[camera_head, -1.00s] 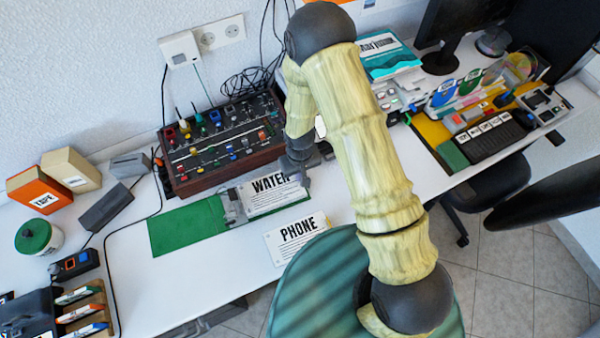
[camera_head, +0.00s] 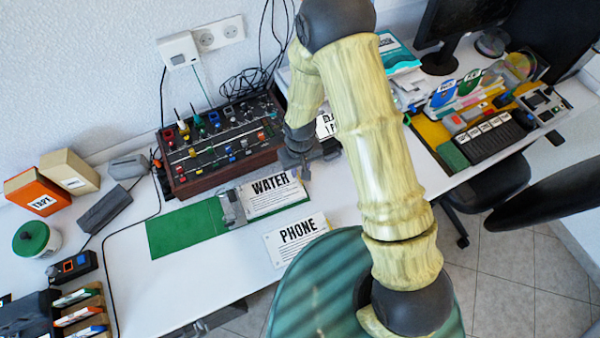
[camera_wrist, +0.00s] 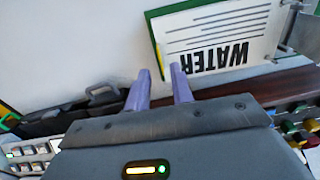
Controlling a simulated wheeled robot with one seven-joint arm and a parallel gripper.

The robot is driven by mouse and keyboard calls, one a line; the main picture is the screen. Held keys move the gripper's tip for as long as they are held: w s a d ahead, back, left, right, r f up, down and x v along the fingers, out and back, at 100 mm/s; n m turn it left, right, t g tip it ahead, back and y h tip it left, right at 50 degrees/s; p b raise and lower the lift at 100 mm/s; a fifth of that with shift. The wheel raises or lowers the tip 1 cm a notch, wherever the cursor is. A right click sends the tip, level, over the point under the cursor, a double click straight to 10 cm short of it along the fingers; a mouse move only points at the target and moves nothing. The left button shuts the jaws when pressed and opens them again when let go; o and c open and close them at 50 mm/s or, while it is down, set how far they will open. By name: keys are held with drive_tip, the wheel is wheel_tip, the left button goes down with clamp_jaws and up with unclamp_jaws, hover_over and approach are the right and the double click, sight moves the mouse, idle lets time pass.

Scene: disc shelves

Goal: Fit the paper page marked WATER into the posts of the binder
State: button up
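The white page marked WATER (camera_head: 275,198) lies flat on the right half of the open green binder (camera_head: 185,228). Its left edge is at the grey metal mechanism (camera_head: 232,209); I cannot tell whether its holes are around the posts. In the wrist view the WATER page (camera_wrist: 215,38) lies upside down with a green binder strip along its edge. My gripper (camera_head: 301,172) is just beyond the page's right end, apart from it. In the wrist view its two purple fingers (camera_wrist: 160,74) are parted with nothing between them.
A page marked PHONE (camera_head: 297,236) lies on the white desk in front of the binder. A wooden-cased panel of knobs (camera_head: 222,145) stands close behind. Boxes and a dark grey block (camera_head: 105,207) are at left. Bare desk lies left of the PHONE page.

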wheel_tip(320, 180, up, 8)
drive_tip(key=shift+f+b, duration=0.15)
drive_tip(key=shift+b, duration=0.15)
idle(0.6)
drive_tip(key=s+d+r+m+t, duration=0.1)
drive_tip(key=s+d+r+m, duration=0.1)
drive_tip(key=d+r, duration=0.5)
drive_tip(key=s+d+r+m+t, duration=0.1)
drive_tip(key=s+d+r+m, duration=0.2)
drive_tip(key=d+r, duration=0.4)
drive_tip(key=s+d, duration=0.1)
drive_tip(key=d, duration=0.4)
drive_tip(key=shift+s+d+r+m+t, duration=0.2)
drive_tip(key=shift+d+r+m+t, duration=0.1)
drive_tip(key=shift+r, duration=0.1)
drive_tip(key=shift+r, duration=0.15)
drive_tip(key=shift+a, duration=0.1)
